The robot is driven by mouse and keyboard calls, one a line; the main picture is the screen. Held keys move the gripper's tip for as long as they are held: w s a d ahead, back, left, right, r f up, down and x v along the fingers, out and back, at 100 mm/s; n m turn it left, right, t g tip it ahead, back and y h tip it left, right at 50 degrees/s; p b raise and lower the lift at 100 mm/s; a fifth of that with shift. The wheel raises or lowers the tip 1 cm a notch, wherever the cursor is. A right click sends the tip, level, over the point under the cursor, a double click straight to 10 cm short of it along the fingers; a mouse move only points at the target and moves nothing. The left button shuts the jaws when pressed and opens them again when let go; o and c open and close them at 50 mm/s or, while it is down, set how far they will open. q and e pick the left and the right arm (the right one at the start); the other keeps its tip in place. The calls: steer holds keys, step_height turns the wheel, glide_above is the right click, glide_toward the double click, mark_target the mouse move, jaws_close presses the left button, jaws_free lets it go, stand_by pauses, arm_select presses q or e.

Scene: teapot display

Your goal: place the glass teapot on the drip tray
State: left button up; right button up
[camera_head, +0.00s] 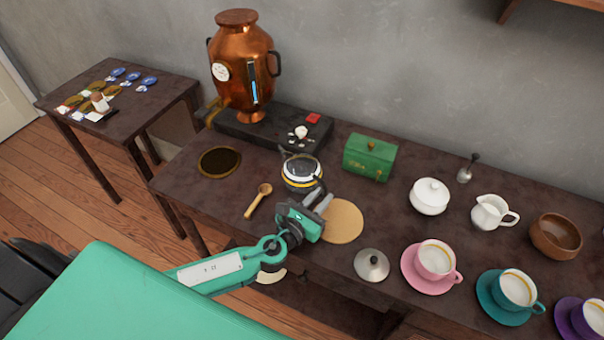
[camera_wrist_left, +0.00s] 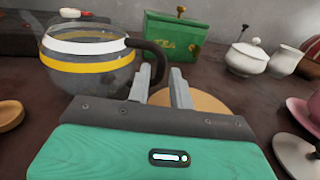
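The glass teapot (camera_head: 301,174), clear with white and yellow bands and a dark handle, stands upright on the dark table. It also shows large at the left of the left wrist view (camera_wrist_left: 88,68). My left gripper (camera_head: 322,202) is beside its handle side. In the left wrist view, its two fingers (camera_wrist_left: 160,78) are apart, with the dark handle (camera_wrist_left: 160,58) at or between their tips; I see no clear grip. A round dark disc with a brassy rim, apparently the drip tray (camera_head: 219,162), lies bare at the table's left. My right gripper is not in view.
A copper urn (camera_head: 243,75) stands on a black base (camera_head: 270,130) behind the teapot. A wooden scoop (camera_head: 258,200), round tan mat (camera_head: 343,222), green tea box (camera_head: 369,157) and silver lid (camera_head: 371,265) are nearby. Cups stand at right. Table between teapot and disc looks clear.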

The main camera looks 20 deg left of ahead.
arm_select(q)
steer(key=x, duration=0.4)
steer(key=shift+w+d, duration=0.1)
steer(key=shift+w, duration=0.05)
jaws_close()
steer(key=shift+r, duration=0.1)
